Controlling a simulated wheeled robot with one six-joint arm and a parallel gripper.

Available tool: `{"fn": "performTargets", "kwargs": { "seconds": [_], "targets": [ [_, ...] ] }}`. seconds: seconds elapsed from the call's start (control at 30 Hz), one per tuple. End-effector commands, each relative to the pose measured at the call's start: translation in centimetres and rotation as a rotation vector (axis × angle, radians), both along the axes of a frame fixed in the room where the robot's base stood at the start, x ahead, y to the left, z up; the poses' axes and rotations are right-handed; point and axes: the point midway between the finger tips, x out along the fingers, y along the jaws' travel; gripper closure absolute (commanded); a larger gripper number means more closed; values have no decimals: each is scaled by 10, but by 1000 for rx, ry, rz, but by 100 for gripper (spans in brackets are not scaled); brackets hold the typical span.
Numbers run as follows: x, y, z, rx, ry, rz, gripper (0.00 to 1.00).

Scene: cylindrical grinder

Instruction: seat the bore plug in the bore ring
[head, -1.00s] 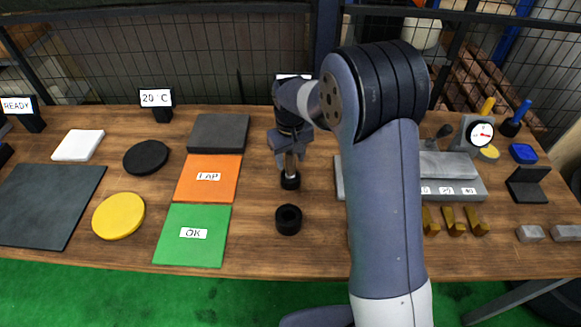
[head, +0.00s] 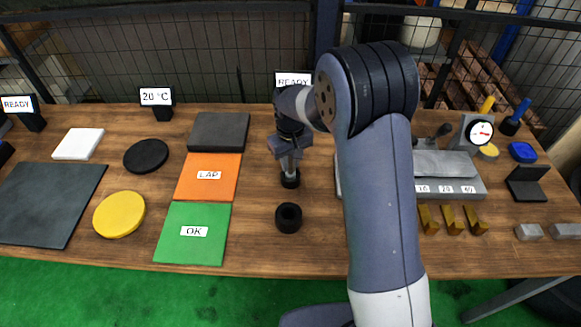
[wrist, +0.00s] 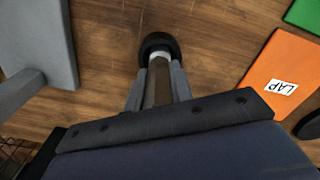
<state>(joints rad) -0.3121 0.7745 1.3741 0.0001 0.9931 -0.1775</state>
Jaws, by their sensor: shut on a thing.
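My gripper (head: 290,163) is shut on the bore plug (wrist: 157,62), which is a slim grey piece with a pale lower part. In the wrist view the fingers lie on both sides of it.
The orange LAP mat (head: 208,188) and green OK mat (head: 180,246) lie left, with a dark block (head: 219,131) behind. A grey fixture (head: 450,178) and several brass pieces (head: 452,221) are right. The wood around the nearer ring is clear.

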Motion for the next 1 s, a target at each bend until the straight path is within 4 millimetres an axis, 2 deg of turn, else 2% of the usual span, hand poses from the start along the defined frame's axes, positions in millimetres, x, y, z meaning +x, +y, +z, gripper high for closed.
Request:
{"fn": "performTargets", "kwargs": {
  "seconds": [0.47,0.57,0.8,1.0],
  "targets": [
    [1,0,6,1,-4,0,100],
    [2,0,19,2,-7,0,100],
    [1,0,67,3,-8,0,100],
    [-3,1,95,1,-3,1,100]
  ]
}}
